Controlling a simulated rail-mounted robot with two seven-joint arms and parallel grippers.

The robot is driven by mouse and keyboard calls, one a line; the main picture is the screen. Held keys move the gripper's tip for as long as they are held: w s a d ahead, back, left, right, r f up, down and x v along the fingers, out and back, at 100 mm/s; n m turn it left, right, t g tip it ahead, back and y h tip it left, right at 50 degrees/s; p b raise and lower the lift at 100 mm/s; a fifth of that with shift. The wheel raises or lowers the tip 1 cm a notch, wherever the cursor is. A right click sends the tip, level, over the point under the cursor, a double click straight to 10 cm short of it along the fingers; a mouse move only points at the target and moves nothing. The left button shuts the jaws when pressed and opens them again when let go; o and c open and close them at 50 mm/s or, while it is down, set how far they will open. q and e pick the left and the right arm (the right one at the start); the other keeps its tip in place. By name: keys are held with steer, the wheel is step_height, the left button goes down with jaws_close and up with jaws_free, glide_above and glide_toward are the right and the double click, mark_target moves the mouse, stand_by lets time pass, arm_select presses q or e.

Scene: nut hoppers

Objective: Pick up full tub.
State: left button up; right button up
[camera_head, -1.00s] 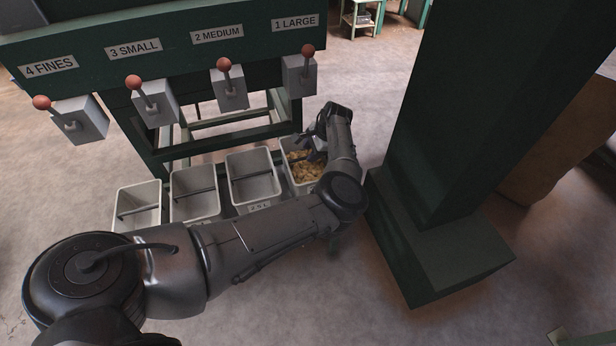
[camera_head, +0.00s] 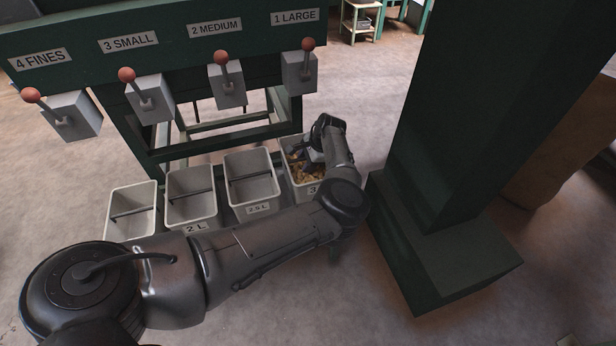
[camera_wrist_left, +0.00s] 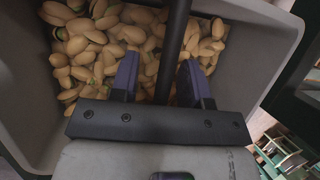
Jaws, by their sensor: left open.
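The full tub (camera_head: 291,180) is a light grey bin of nuts under the 1 LARGE spout, at the right end of the row. In the left wrist view the tub (camera_wrist_left: 262,45) is filled with pistachios (camera_wrist_left: 95,45), and a dark bar (camera_wrist_left: 174,45) crosses its opening. My left gripper (camera_head: 303,158) reaches down into the tub's mouth. In the wrist view its open fingers (camera_wrist_left: 158,75) stand on either side of the bar, above the nuts. Whether they touch the bar is unclear. My arm hides part of the tub. The right gripper is not in view.
Three empty tubs with bars (camera_head: 252,182) (camera_head: 191,196) (camera_head: 131,211) stand in a row left of the full one. Above them hangs the green hopper frame with red-knobbed levers (camera_head: 221,57). A thick dark green post (camera_head: 455,130) stands close to the right of my arm.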

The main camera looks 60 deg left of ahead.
arm_select(q)
steer(key=shift+f, duration=0.1)
jaws_close()
stand_by(0.3)
stand_by(1.0)
